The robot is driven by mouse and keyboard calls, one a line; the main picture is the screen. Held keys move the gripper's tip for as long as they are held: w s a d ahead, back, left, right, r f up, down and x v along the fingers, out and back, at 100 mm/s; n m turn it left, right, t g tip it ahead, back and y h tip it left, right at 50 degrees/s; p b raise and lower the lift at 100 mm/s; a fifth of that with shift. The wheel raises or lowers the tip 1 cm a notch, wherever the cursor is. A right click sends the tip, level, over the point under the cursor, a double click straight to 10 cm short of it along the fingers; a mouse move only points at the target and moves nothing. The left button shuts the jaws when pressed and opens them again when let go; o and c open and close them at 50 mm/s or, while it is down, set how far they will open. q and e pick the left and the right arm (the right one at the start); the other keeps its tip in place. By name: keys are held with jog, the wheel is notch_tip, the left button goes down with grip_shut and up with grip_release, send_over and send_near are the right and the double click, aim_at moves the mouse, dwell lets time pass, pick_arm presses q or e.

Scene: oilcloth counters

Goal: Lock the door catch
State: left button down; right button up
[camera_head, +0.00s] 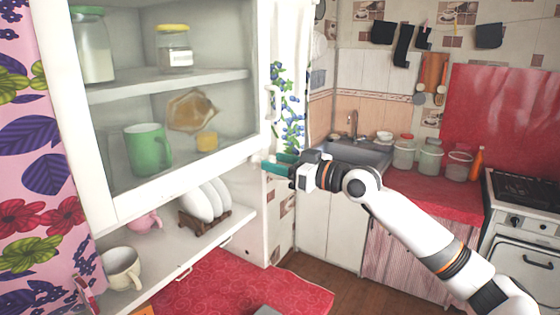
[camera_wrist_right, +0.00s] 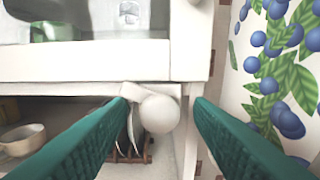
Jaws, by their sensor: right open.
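A white door catch with a round knob (camera_wrist_right: 158,113) shows in the right wrist view, at the lower right corner of the white cabinet door (camera_wrist_right: 85,62). In the head view the glazed cabinet door (camera_head: 190,182) looks closed, and the catch is too small or hidden to make out. My right gripper (camera_head: 276,163), with green fingers, is at that lower right corner. In the right wrist view its fingers (camera_wrist_right: 164,106) are open, one on each side of the knob. I cannot tell whether the left finger touches the catch's plate. My left gripper is not in view.
A green mug (camera_head: 147,150) and jars stand inside the cabinet. Below are a plate rack (camera_head: 205,222) and a cream cup (camera_head: 122,268) on the open shelf. A blueberry-print curtain (camera_head: 290,110) hangs just right of the cabinet. A red counter (camera_head: 235,290) lies below.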

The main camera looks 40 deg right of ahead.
jog(key=c, duration=1)
jog(key=shift+o, duration=0.2)
jog(key=m+p, duration=0.1)
jog(key=m, duration=0.2)
jog(key=shift+r+m, duration=0.1)
jog(key=shift+m, duration=0.2)
jog(key=m+p, duration=0.1)
jog(key=m, duration=0.1)
jog(key=shift+d+m+p, duration=0.1)
jog(key=shift+m+p, duration=0.25)
jog(key=shift+m, duration=0.05)
jog(key=m+p, duration=0.2)
jog(key=m, duration=0.2)
jog(key=shift+p, duration=0.35)
jog(key=shift+m+p, duration=0.85)
jog(key=shift+m, duration=0.75)
